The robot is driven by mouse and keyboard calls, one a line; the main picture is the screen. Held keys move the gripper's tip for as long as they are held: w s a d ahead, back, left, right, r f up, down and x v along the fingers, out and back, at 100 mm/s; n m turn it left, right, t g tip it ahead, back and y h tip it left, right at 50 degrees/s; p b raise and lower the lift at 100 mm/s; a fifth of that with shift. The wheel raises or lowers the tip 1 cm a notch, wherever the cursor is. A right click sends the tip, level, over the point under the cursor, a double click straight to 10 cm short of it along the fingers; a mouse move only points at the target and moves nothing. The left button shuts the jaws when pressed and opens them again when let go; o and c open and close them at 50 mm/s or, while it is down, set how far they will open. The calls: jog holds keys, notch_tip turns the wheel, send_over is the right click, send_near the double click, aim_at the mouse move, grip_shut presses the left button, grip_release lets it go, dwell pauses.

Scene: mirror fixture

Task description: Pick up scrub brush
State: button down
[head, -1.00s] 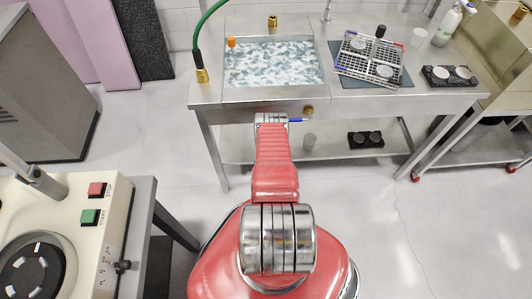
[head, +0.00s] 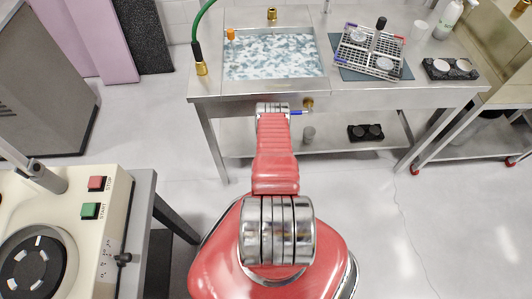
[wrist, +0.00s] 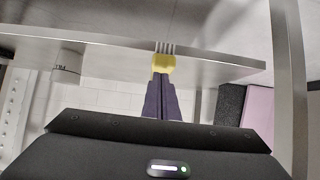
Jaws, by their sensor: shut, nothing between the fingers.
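I cannot clearly make out a scrub brush in either view. A small orange object (head: 230,34) stands at the left rim of the sink basin (head: 275,87); I cannot tell what it is. My gripper (wrist: 164,64) shows in the wrist view with its dark purple fingers together and yellow tips, nothing between them. It points toward the underside of a metal shelf or bench.
The metal bench carries a rack of round pieces (head: 372,50), a black holder (head: 450,69), a white bottle (head: 447,19) and a green hose (head: 195,35).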

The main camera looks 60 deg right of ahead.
jog(key=s+a, duration=0.1)
jog(key=a, duration=0.1)
jog(key=s+a, duration=0.2)
jog(key=shift+s+a, duration=0.1)
jog(key=c, duration=2.3)
grip_release()
jog(key=shift+w+d+r, duration=0.25)
jog(key=o, duration=0.8)
jog(key=w+d+r, duration=0.2)
jog(key=r, duration=0.1)
jog(key=w+d+r, duration=0.3)
jog(key=shift+d, duration=0.25)
jog(key=shift+c, duration=0.2)
jog(key=shift+o, duration=0.8)
jog(key=shift+w+d+r, duration=0.1)
jog(key=shift+w+r, duration=0.05)
jog(key=shift+r, duration=0.1)
jog(key=shift+o, duration=0.6)
jog(key=shift+s+a+f+g+y, duration=0.15)
jog(key=shift+s+a+g+y, duration=0.05)
jog(key=shift+g+y, duration=0.25)
jog(key=shift+o, duration=0.7)
jog(key=shift+s+a+f+y, duration=0.35)
jog(key=shift+s+a+f, duration=0.15)
jog(key=shift+a+f, duration=0.15)
jog(key=shift+d, duration=0.1)
